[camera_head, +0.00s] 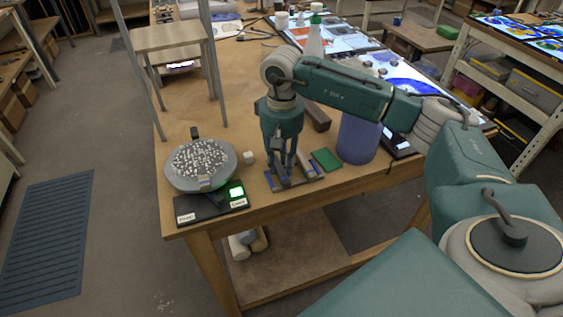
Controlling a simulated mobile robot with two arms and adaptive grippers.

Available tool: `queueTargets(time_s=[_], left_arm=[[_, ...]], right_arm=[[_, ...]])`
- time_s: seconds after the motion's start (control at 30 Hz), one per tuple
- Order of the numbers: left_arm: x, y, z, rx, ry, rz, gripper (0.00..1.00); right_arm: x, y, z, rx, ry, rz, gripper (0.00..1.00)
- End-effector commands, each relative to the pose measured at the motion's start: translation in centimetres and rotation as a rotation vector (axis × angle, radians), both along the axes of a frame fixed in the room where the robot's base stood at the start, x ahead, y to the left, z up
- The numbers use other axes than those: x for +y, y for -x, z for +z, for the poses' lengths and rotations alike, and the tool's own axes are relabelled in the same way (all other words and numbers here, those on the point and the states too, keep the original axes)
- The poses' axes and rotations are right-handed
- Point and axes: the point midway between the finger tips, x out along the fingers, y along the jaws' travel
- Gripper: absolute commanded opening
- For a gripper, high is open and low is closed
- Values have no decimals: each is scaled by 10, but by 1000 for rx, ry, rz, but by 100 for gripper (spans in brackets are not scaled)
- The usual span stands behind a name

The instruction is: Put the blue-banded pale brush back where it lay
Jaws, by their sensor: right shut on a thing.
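My right gripper (283,176) points straight down near the front edge of the wooden table, with its fingers closed low over a small low rest (316,177). Pale and bluish slender pieces show at the fingertips. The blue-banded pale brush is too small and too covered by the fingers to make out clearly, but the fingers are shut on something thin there. I cannot tell whether it touches the rest. My left gripper is not in view.
On the table (225,105), a round speckled dish (201,160) and black labelled base (210,205) stand left. A green block (325,160), blue cylinder (358,138) and brown block (317,118) crowd the gripper's right.

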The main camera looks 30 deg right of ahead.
Motion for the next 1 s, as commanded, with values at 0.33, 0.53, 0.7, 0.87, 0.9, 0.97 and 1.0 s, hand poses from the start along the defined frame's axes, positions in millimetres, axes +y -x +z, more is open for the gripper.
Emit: queueTargets(time_s=[0.33,0.53,0.7,0.87,0.9,0.97,1.0], left_arm=[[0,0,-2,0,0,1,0],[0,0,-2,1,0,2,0],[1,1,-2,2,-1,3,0],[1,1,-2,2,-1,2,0],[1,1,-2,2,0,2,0],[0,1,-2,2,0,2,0],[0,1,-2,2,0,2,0]], right_arm=[[0,0,-1,0,0,0,48],[0,0,-2,0,0,0,48],[0,-1,6,-2,-1,0,48],[0,-1,33,-5,0,0,48],[0,-2,42,-6,-1,0,48],[0,-1,55,-6,-2,0,48],[0,-1,64,-5,0,0,48]])
